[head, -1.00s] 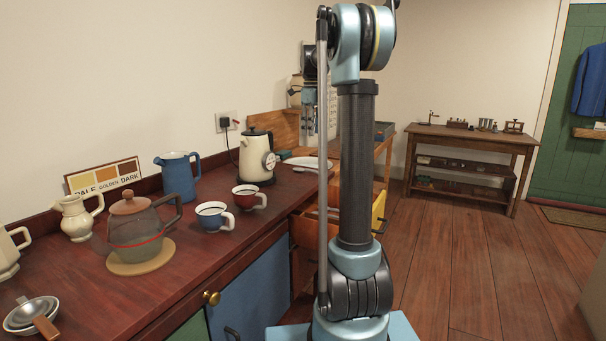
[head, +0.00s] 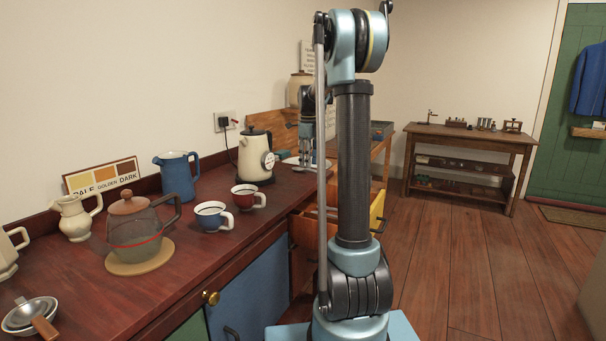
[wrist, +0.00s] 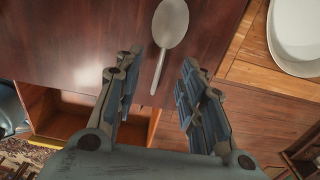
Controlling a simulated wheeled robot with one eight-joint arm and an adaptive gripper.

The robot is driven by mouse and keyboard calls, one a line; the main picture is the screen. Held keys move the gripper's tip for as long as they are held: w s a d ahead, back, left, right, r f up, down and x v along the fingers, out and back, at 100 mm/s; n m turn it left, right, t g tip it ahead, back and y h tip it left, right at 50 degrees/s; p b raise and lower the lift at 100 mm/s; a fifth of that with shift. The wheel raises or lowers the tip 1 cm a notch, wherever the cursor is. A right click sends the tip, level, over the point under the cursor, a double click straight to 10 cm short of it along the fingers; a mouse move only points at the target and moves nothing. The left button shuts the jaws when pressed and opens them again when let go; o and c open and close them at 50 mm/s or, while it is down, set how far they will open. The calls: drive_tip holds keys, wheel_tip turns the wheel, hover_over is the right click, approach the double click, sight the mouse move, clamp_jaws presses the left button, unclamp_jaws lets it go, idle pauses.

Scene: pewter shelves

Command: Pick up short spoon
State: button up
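The short spoon (wrist: 171,22) lies on the dark red counter (wrist: 85,35) in the wrist view, its grey bowl towards the top and its thin handle pointing down the picture. My gripper (wrist: 162,62) is open, with one finger on each side of the handle's line. Nothing is held between the fingers. The handle's end shows in the gap; I cannot tell the exact height above it. In the head view my gripper (head: 307,160) hangs low over the counter's far end, partly behind my arm, and I cannot make out the spoon clearly there.
A white dish (wrist: 298,25) stands on lighter wood at the right of the wrist view. An open drawer (wrist: 62,112) is below the counter edge. In the head view a cream kettle (head: 256,156), a red cup (head: 246,197) and a blue cup (head: 211,216) stand nearby.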

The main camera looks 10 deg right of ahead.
drive_tip(key=shift+w+f, duration=0.1)
drive_tip(key=shift+f, duration=1.4)
clamp_jaws()
drive_tip(key=shift+r, duration=0.1)
